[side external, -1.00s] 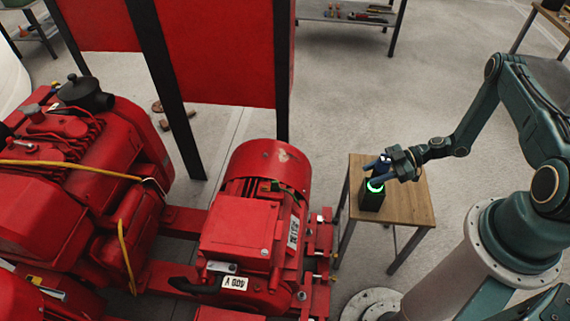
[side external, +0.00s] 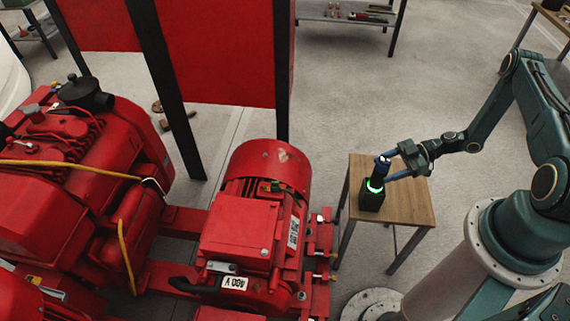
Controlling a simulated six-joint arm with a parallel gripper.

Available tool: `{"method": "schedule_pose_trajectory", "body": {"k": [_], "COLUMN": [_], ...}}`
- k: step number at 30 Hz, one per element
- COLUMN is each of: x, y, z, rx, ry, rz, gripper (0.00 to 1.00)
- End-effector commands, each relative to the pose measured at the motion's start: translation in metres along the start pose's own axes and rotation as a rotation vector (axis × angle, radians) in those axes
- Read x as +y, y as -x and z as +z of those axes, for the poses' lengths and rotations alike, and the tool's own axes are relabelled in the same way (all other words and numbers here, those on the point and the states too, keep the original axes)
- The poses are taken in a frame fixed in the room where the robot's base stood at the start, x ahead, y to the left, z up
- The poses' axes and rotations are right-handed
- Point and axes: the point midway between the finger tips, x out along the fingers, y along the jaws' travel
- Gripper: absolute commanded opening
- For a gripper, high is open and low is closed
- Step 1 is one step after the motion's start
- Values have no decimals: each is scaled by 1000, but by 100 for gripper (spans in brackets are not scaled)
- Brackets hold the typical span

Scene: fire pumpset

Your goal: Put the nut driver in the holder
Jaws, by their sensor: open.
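The nut driver (side external: 381,167) stands upright in the holder, its dark blue handle rising out of the top. The holder (side external: 372,197) is a black block with a glowing green ring at its top, on a small wooden table. My gripper (side external: 388,166) is open, just right of the handle, with its fingers pointing left towards it. I cannot tell whether a finger touches the handle. The lower part of the nut driver is hidden inside the holder.
The wooden table (side external: 412,205) has free room right of the holder. A red motor and pump set (side external: 255,225) stands to the left. A grey shelf with tools (side external: 345,14) is at the back. The floor between is clear.

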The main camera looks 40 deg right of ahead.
Motion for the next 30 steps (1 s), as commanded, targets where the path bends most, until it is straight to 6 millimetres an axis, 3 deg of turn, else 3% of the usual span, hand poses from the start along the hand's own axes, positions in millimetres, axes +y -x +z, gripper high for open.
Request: {"method": "schedule_pose_trajectory", "body": {"k": [4, 10, 30], "x": [0, 0, 0], "y": [20, 34, 36], "z": [0, 0, -1], "rx": [0, -1, -4], "ry": [-1, -1, -2], "rz": [2, 0, -3], "gripper": [61, 61, 61]}}
